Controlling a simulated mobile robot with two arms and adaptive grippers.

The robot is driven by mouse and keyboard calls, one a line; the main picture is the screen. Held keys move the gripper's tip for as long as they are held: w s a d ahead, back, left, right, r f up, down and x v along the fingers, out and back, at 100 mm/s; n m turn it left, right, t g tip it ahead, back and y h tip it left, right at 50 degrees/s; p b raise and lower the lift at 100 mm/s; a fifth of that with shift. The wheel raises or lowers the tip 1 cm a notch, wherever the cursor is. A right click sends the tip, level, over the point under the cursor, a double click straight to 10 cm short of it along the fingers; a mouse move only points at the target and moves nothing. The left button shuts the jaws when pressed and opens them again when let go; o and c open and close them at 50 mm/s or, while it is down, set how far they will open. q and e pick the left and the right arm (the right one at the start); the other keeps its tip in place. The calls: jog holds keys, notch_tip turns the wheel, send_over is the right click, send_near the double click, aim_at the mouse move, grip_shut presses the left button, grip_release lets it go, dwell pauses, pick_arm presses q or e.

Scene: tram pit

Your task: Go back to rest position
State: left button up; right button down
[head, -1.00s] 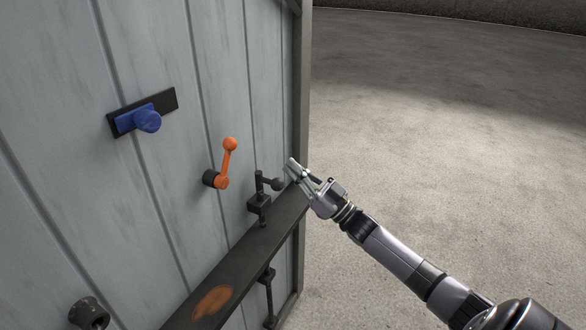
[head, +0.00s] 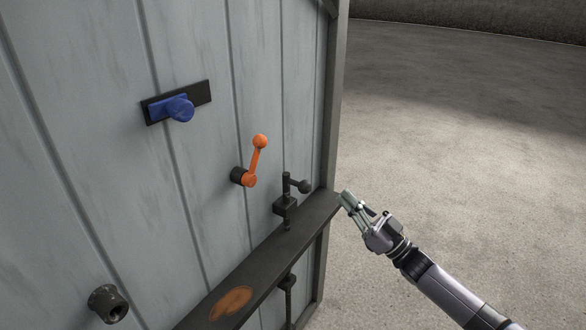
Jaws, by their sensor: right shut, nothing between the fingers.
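My right gripper (head: 350,203) is shut and empty. Its arm comes in from the lower right. In the picture its fingertips lie just right of the panel's dark right edge, near the end of the dark rail; I see nothing held in it. My left gripper is not in view.
A grey plank panel (head: 90,190) fills the left. It carries a blue knob (head: 180,109) on a black plate, an orange lever (head: 256,162), a black bolt with a ball handle (head: 304,186), a dark rail (head: 262,262) and a dark socket (head: 106,304). Bare concrete floor (head: 460,170) lies right.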

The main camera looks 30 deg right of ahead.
jog(key=shift+f, duration=0.1)
notch_tip(320, 180, down, 23)
jog(key=d+m+g+h, duration=0.3)
jog(key=m+g+h, duration=0.15)
jog(key=h, duration=0.45)
jog(key=s+a+f+g+h, duration=0.15)
jog(key=s+f, duration=0.25)
jog(key=f, duration=0.5)
jog(key=s+a+f+g, duration=0.2)
jog(key=s+f+g, duration=0.15)
jog(key=f, duration=0.55)
jog(key=s+a+f+g, duration=0.3)
jog(key=s+a+f, duration=0.1)
jog(key=s+f, duration=0.45)
jog(key=s+a+f+g, duration=0.3)
jog(key=s+a+f, duration=0.1)
jog(key=s+f, duration=0.45)
jog(key=s+a+f+n+g, duration=0.1)
jog(key=s+a+f+g, duration=0.1)
jog(key=s+a, duration=0.3)
jog(key=s+a+f+n+g, duration=0.1)
jog(key=s+a+f+g, duration=0.2)
jog(key=s, duration=1.1)
jog(key=shift+s+a+f+g+y, duration=0.15)
jog(key=shift+a+f+g+y, duration=0.2)
jog(key=shift+a+f, duration=0.7)
jog(key=shift+a+r, duration=0.15)
